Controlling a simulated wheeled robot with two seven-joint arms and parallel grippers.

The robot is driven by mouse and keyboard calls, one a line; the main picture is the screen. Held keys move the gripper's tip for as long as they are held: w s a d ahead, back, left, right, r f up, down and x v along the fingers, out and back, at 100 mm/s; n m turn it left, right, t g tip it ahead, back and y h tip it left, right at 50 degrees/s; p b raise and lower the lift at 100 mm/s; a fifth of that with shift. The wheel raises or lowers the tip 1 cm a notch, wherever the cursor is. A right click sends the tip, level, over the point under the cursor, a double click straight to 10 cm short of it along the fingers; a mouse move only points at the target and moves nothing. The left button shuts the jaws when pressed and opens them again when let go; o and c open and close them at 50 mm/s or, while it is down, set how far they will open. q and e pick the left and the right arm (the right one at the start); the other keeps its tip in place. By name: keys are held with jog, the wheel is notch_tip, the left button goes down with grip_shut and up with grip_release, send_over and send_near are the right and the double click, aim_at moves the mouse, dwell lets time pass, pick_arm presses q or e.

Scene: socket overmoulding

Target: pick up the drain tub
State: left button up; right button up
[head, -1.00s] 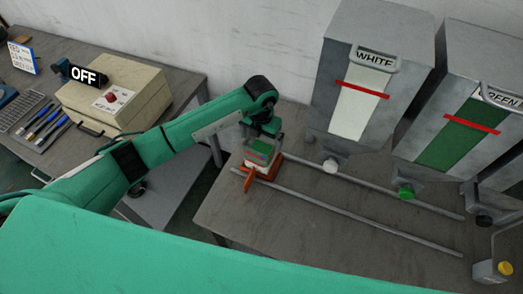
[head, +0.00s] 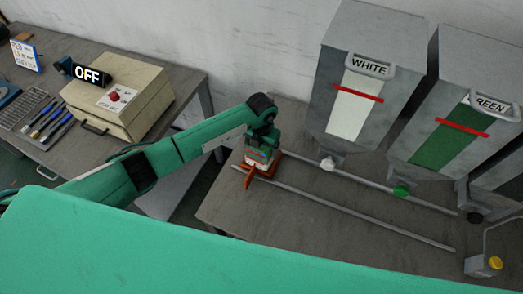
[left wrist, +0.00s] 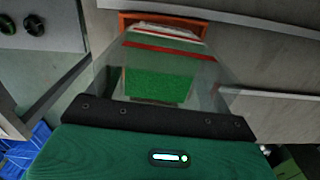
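I cannot tell for certain which thing is the drain tub. A small grey box with a yellow cap and a thin raised handle (head: 480,266) stands at the right edge of the table in the head view. My left gripper (head: 260,158) is at the orange carriage (head: 250,181) by the left end of the rails, far from that box. The fingertips are not clear. My right gripper is not in view.
Two rails (head: 350,214) cross the table. Tall grey hoppers labelled WHITE (head: 352,110) and GREEN (head: 445,140) stand behind. A beige control box (head: 120,100) with an OFF sign and tools sits on the left bench. Blue objects (left wrist: 28,152) show low in the wrist view.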

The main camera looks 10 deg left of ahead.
pick_arm(q)
jog(key=shift+c, duration=1.2)
jog(key=shift+r, duration=0.1)
